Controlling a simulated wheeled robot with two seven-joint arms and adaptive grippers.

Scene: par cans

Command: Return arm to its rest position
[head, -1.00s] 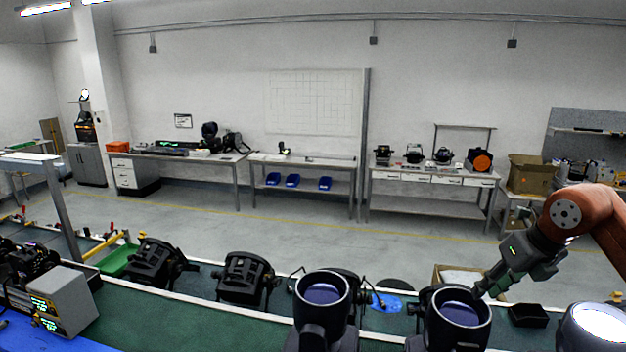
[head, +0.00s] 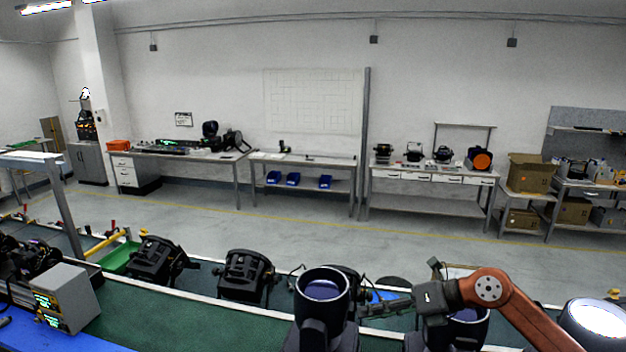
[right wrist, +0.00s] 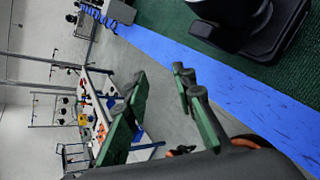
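My right arm (head: 515,310) comes in from the right, with its orange-red link low over the bench. My right gripper (head: 368,309) points left, and its fingertips appear close beside the middle par can (head: 322,290); I cannot tell whether they touch. In the right wrist view the two green fingers stand apart with nothing between them (right wrist: 160,84). Another par can (head: 468,333) is partly hidden behind my right arm. A third with a bright lens (head: 598,322) is at the right edge. My left gripper is not in view.
Two black lamps (head: 155,262) (head: 245,275) stand on the green bench mat (head: 190,325) at left, near a grey instrument box (head: 72,293). A blue bowl (head: 382,297) sits behind the right gripper. Open floor (head: 330,225) separates the bench from the back tables.

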